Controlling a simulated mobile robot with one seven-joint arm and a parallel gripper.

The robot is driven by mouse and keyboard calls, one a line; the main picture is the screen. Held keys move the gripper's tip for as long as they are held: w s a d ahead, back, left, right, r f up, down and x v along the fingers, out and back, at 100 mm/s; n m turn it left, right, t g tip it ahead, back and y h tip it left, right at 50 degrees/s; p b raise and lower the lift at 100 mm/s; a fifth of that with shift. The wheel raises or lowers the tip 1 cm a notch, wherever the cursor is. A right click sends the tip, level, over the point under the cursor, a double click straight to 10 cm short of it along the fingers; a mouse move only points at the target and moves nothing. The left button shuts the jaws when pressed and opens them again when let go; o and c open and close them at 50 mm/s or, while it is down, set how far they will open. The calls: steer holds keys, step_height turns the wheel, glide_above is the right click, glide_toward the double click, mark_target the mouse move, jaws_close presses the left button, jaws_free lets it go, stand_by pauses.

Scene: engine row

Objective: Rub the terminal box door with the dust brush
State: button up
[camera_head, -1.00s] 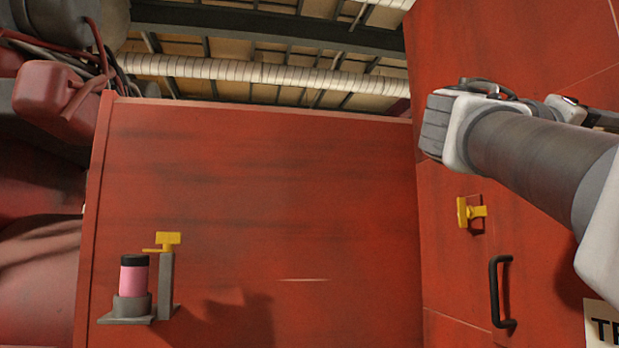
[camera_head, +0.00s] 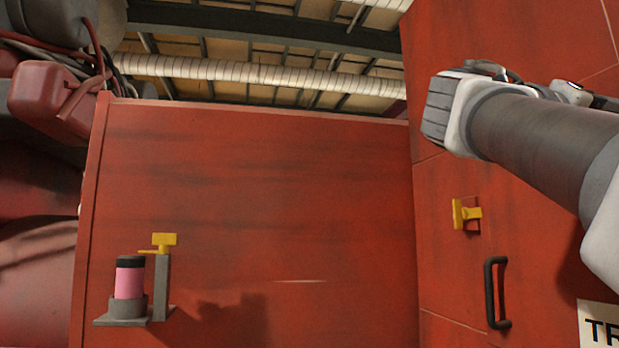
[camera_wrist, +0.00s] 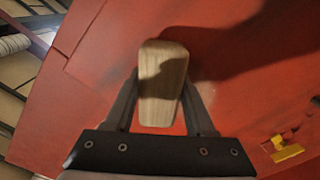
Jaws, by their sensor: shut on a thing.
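The dust brush (camera_wrist: 163,62) shows in the wrist view as a pale wooden block between my fingers. My gripper (camera_wrist: 162,88) is shut on it. Its bristles are not visible, so I cannot tell whether it touches the red surface behind it. The terminal box door (camera_head: 455,275) appears to be the red panel at the right of the head view, with a black handle (camera_head: 490,292) and a yellow latch (camera_head: 466,214). A yellow fitting also shows at the lower right of the wrist view. My gripper and the brush are hidden in the head view.
A grey bracket (camera_head: 160,287) on the middle red wall holds a pink cylinder (camera_head: 130,279) with a black top, beside a yellow piece (camera_head: 164,240). A partly cut-off white label (camera_head: 601,328) sits at lower right. Red machinery (camera_head: 50,98) stands at left.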

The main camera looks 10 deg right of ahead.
steer(key=shift+w+a+r+p, duration=0.65)
steer(key=shift+w+p, duration=2.15)
steer(key=shift+w, duration=4)
steer(key=shift+s+d+b, duration=0.25)
steer(key=shift+s+b, duration=0.85)
steer(key=shift+s, duration=1.45)
steer(key=shift+s+d+b, duration=0.25)
steer(key=shift+s+b, duration=0.9)
steer(key=shift+s, duration=1.4)
steer(key=shift+s+d+b, duration=0.25)
steer(key=shift+s+b, duration=0.85)
steer(key=shift+s, duration=1.45)
steer(key=shift+a, duration=0.1)
